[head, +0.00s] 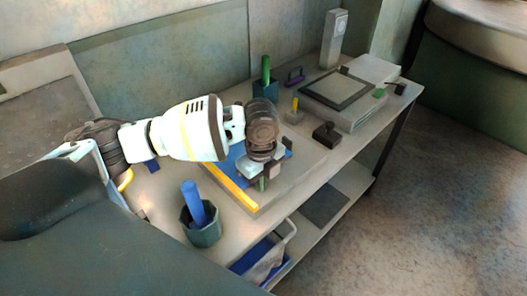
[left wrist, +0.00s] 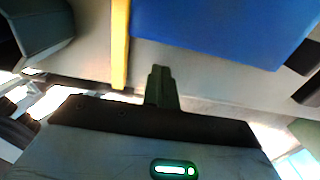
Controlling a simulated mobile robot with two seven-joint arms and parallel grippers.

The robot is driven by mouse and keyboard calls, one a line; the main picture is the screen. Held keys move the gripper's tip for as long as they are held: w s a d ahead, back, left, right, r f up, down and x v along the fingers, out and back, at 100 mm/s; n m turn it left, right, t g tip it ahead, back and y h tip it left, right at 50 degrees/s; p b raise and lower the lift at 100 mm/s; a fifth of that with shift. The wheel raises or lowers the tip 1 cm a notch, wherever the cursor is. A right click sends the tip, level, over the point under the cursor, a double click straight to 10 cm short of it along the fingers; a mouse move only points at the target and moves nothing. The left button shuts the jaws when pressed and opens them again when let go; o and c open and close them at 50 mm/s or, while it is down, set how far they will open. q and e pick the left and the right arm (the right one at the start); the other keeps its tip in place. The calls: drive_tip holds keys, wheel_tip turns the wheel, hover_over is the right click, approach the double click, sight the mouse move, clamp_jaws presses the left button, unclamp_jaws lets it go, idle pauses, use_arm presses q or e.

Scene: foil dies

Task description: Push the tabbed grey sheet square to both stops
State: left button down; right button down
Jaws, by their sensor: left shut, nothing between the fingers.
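My left gripper (head: 261,182) points down over the front edge of a pale grey block, its fingers shut and empty. In the left wrist view its dark green fingers (left wrist: 160,88) are together, just off the near edge of a blue sheet or panel (left wrist: 215,28). A yellow bar (head: 232,188) runs along the left side of the block; it also shows in the left wrist view (left wrist: 120,45). Dark pieces (left wrist: 303,58) sit at the right of the blue panel. I cannot pick out the tabbed grey sheet for certain; my arm hides part of the block. My right gripper is out of view.
A teal cup with a blue stick (head: 203,228) stands front left, another cup with a green stick (head: 265,90) behind. A dark stamp (head: 326,135), a yellow-topped block (head: 294,115) and a dark-framed panel (head: 342,88) lie right. A bin (head: 268,258) sits below.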

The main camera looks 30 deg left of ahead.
use_arm(q)
drive_tip(key=shift+f, duration=0.2)
idle(0.5)
drive_tip(key=shift+f, duration=0.4)
idle(0.6)
idle(0.7)
idle(0.5)
drive_tip(key=shift+w+a, duration=0.1)
drive_tip(key=shift+a, duration=0.15)
drive_tip(key=shift+w+a, duration=0.25)
drive_tip(key=shift+a, duration=0.5)
drive_tip(key=shift+w+a, duration=0.25)
drive_tip(key=shift+a, duration=0.35)
drive_tip(key=shift+w+a, duration=0.2)
drive_tip(key=shift+a, duration=0.4)
drive_tip(key=shift+r, duration=0.1)
